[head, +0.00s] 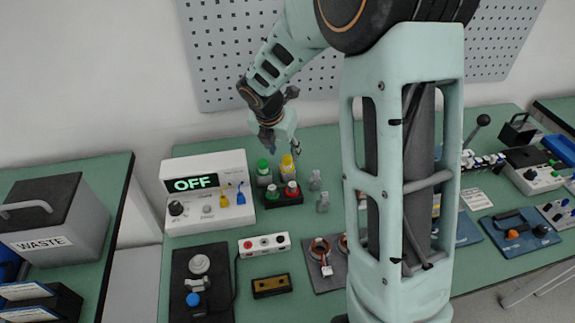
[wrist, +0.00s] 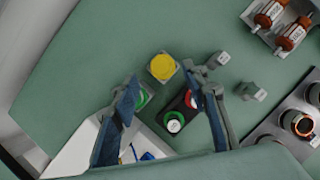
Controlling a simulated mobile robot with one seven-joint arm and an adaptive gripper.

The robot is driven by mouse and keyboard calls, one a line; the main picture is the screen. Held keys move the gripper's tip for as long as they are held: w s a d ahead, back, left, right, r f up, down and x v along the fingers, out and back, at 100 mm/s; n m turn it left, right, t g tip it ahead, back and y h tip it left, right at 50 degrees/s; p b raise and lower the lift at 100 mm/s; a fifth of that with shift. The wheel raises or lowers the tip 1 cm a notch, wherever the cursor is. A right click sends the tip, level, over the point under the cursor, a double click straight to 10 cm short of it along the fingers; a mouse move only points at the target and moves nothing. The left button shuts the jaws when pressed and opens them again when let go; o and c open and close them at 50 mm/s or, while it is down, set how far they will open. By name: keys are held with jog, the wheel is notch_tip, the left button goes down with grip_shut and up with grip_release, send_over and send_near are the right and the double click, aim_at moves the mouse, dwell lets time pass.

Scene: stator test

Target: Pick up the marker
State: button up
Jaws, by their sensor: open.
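I cannot tell for sure which object is the marker. Candidates are a green-capped piece (head: 272,191) and a red-capped piece (head: 292,188) side by side in a small black holder (head: 284,202). Behind them stand a green-topped container (head: 263,169) and a yellow-topped container (head: 287,164). In the wrist view the yellow top (wrist: 163,67) lies between and just beyond my fingertips. There the green-capped piece (wrist: 174,122) shows between the fingers, and the right finger partly covers the red-capped one. My gripper (head: 283,150) is open and empty above this group, also in the wrist view (wrist: 161,82).
A white box reading OFF (head: 208,190) stands left of the group. Two small grey pieces (head: 315,180) (head: 323,202) stand at its right. A white socket strip (head: 264,244) and a motor-part plate (head: 325,278) lie in front. Bare green bench lies behind.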

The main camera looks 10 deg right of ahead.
aim_at(287, 158)
jog(key=shift+x, duration=3.05)
jog(key=shift+d, duration=0.15)
jog(key=shift+c, duration=0.7)
grip_shut()
